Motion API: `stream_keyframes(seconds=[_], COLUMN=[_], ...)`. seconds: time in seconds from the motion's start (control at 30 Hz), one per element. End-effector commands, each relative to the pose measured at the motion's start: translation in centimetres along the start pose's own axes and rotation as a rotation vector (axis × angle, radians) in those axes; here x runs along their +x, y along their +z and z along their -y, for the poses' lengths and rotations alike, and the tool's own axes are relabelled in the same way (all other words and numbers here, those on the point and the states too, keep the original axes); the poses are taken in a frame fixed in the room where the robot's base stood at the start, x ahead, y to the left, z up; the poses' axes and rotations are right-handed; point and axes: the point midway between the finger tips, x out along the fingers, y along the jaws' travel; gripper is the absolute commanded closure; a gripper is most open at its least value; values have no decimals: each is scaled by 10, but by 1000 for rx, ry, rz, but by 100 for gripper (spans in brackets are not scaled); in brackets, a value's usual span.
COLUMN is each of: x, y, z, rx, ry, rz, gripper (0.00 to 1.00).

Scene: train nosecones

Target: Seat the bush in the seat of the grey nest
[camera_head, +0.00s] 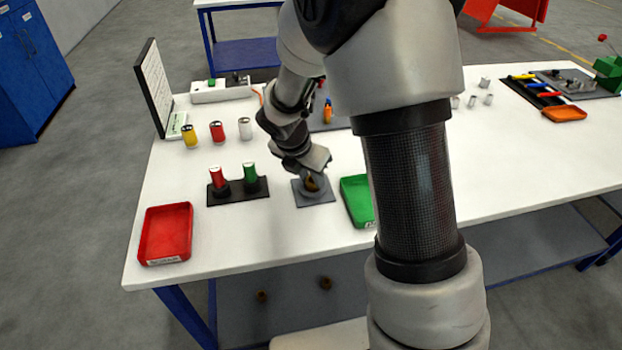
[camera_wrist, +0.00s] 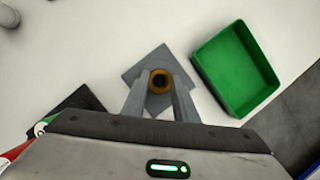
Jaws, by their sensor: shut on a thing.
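The bush (camera_wrist: 160,80) is a small bronze ring with a dark bore. My gripper (camera_wrist: 160,92) is shut on it, with a grey finger on each side. In the head view the bush (camera_head: 313,183) shows below my gripper (camera_head: 312,178), partly covered by it. The grey nest (camera_head: 314,198) is a flat square plate with a raised round part, directly under the bush. In the wrist view the nest (camera_wrist: 150,61) shows behind the fingers. I cannot tell whether the bush is in the seat or just above it.
A green tray (camera_head: 356,200) stands close to the right of the nest. A black holder (camera_head: 238,193) with a red and a green cylinder stands to the left. A red tray (camera_head: 166,234) lies at the table's front left.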

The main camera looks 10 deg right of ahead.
Motion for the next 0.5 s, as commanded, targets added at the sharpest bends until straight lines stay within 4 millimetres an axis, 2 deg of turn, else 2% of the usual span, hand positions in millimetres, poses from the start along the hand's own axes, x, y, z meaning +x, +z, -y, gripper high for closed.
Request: stream_keyframes(seconds=[0.33,0.37,0.43,0.5], x=[4,3,2,2], y=[-1,-1,-1,-1], z=[0,0,0,0], rx=[0,0,0,0], ry=[1,1,1,1], rz=[1,1,1,1], gripper=[100,70,59,55])
